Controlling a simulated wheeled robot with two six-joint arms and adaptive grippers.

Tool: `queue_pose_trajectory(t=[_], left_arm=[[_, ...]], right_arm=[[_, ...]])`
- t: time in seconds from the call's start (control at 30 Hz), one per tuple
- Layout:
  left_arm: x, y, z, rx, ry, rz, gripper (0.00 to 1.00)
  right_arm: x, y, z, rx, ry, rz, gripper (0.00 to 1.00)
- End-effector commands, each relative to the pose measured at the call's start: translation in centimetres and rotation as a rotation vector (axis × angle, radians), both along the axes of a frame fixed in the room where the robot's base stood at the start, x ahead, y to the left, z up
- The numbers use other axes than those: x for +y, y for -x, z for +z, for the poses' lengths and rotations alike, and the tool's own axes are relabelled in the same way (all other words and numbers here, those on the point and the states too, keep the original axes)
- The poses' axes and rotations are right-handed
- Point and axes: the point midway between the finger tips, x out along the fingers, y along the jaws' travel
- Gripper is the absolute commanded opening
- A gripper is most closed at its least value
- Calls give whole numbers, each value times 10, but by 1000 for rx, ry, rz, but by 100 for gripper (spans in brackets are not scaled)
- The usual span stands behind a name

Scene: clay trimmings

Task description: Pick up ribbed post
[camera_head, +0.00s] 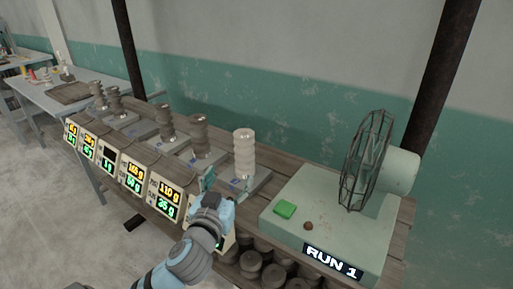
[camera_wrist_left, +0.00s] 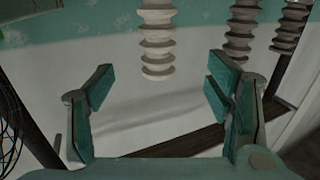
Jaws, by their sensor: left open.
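Several ribbed posts stand upright in a row on scales along a wooden bench. The nearest is a pale ribbed post (camera_head: 244,152); a darker brown ribbed post (camera_head: 200,135) stands to its left, with others farther back. My left gripper (camera_head: 208,180) is open and empty, in front and to the left of the pale post and apart from it. In the left wrist view, the open fingers (camera_wrist_left: 157,88) frame empty space, and the pale post (camera_wrist_left: 157,38) appears beyond them at the top middle. My arm partly hides the nearest scale's display. My right gripper is out of view.
Right of the pale post, a green fan (camera_head: 368,160) with a wire cage stands on a base marked RUN 1 (camera_head: 333,262). The base has a green button (camera_head: 285,209). Lit displays (camera_head: 132,177) line the bench front. Dark round pieces (camera_head: 250,263) lie below.

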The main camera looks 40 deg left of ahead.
Motion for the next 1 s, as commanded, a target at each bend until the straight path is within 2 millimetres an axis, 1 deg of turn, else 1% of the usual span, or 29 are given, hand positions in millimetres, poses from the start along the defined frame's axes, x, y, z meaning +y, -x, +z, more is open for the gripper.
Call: queue_pose_trajectory(t=[0.07, 0.17, 0.2, 0.3, 0.33, 0.43, 0.53, 0.7, 0.8, 0.97, 1.0], left_arm=[[4, -7, 2, -8, 4, 5, 73], [16, -29, 1, -9, 5, 10, 73], [21, -40, 1, -9, 4, 10, 73], [31, -63, 1, -8, 5, 11, 73], [33, -67, 0, -6, 5, 11, 73], [37, -79, 0, -6, 5, 8, 73], [39, -90, 0, -7, 7, 8, 73], [46, -123, -1, -6, 6, 6, 73], [50, -133, -2, -3, 5, 3, 73], [50, -133, -1, -4, 4, 2, 73], [50, -133, -1, -4, 4, 2, 71]], right_arm=[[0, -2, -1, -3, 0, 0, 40], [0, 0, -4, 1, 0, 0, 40], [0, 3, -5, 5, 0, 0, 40], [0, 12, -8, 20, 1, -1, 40], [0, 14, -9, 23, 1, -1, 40], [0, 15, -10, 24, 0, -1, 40], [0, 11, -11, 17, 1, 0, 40], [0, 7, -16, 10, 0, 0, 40], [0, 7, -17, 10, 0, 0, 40], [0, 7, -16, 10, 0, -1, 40], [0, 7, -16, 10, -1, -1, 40]])
